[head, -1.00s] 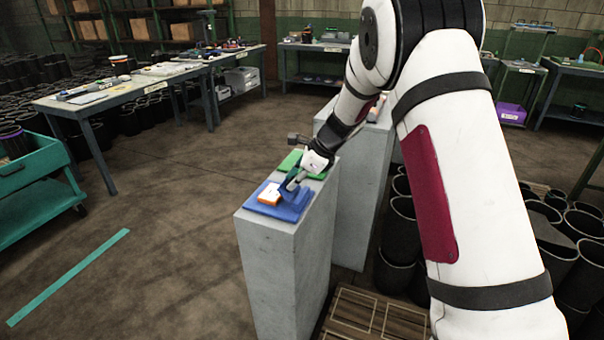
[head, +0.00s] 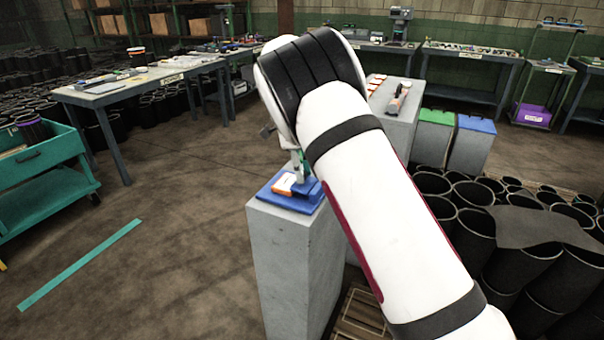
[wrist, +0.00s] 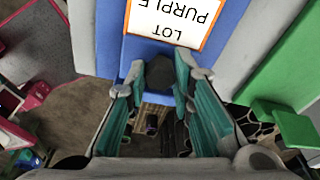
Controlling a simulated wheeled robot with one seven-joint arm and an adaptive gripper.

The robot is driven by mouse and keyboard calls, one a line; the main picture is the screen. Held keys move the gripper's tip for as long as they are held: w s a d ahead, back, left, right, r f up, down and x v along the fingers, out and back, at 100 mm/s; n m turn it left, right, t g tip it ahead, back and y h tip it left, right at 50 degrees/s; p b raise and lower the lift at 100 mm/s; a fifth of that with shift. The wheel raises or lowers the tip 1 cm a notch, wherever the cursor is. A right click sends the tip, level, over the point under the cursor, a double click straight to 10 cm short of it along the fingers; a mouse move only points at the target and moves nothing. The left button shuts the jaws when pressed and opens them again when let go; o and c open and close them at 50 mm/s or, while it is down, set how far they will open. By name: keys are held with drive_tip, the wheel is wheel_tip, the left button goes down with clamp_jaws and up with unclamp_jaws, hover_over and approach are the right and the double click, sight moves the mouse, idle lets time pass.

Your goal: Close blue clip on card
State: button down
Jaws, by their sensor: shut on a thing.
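The blue board (head: 270,197) lies on a grey pedestal, with a white, orange-edged card (head: 284,184) flat on it. In the wrist view the card (wrist: 176,18) reads "LOT PURPLE" upside down, and the board (wrist: 226,28) runs under it. My gripper (head: 300,178) is at the right end of the card, over the board. In the wrist view my gripper (wrist: 170,72) has its teal-padded fingers close together at the card's near edge, around a dark part there. That part seems to be the blue clip; the fingers and shadow hide most of it, and its angle is unclear.
The grey pedestal (head: 285,260) is narrow. A second pedestal (head: 395,125) with cards stands behind my arm. Black tubes (head: 500,230) fill the right floor. A teal cart (head: 40,165) stands at left.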

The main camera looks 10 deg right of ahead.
drive_tip(key=shift+a+f, duration=0.1)
drive_tip(key=shift+f, duration=0.1)
idle(0.4)
drive_tip(key=c, duration=1.4)
unclamp_jaws()
drive_tip(key=shift+r, duration=0.1)
wheel_tip(320, 180, up, 12)
drive_tip(key=w+a, duration=0.1)
drive_tip(key=a, duration=0.1)
drive_tip(key=shift+f, duration=0.2)
drive_tip(key=shift+r, duration=0.1)
